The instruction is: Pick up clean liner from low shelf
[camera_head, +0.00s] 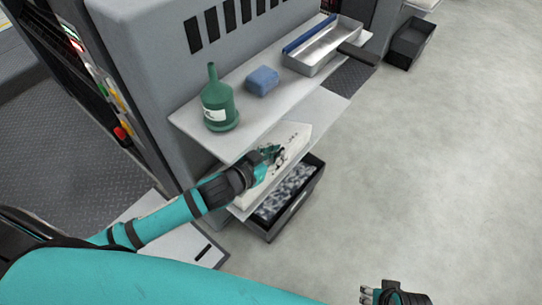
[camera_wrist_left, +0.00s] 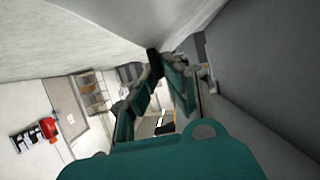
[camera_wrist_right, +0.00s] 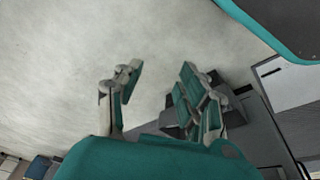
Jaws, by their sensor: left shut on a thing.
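The clean liner, a pale off-white tray-like piece (camera_head: 296,132), lies on the low shelf (camera_head: 322,104) under the upper shelf. My left gripper (camera_head: 272,153) reaches in from the left and is shut on the liner's near side. My fingers hide part of the liner. In the left wrist view, the left fingertips (camera_wrist_left: 167,62) are close together against a pale surface; I cannot tell there where liner and shelf part. My right gripper (camera_head: 371,294) is low in the head view, away from the shelves. In the right wrist view its fingers (camera_wrist_right: 160,78) are apart and empty.
Below the low shelf is a dark bin (camera_head: 294,208) with crumpled grey material. A black crate (camera_head: 411,42) stands further back. The floor to the right is clear.

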